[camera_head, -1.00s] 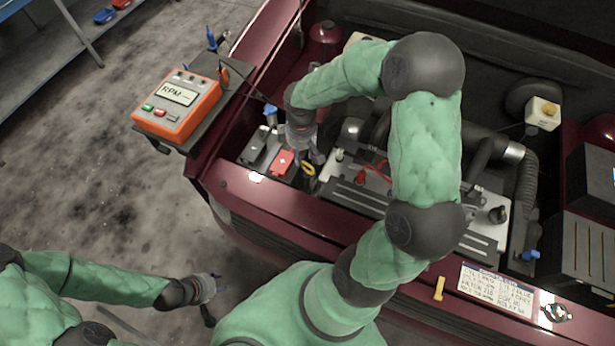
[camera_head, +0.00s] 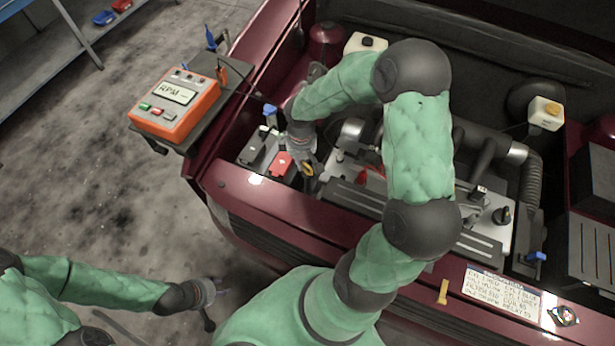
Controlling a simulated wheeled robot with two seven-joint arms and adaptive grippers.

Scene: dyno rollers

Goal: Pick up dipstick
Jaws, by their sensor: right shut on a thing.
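The dipstick's yellow ring handle (camera_head: 308,169) shows in the engine bay, just right of the red battery terminal cover. My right gripper (camera_head: 310,172) reaches down from above and is shut on the dipstick at this handle. The fingers partly cover the handle, and the dipstick's shaft is hidden. I cannot tell whether it is lifted. My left gripper (camera_head: 212,302) hangs low over the floor in front of the car, away from the dipstick. It is too small and dark to tell whether it is open.
The red terminal cover (camera_head: 281,164) and a blue cap (camera_head: 269,110) are close to the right gripper. The engine cover (camera_head: 350,200) lies to its right. An orange RPM meter (camera_head: 176,103) stands on a side shelf. The car's front edge (camera_head: 262,196) runs below.

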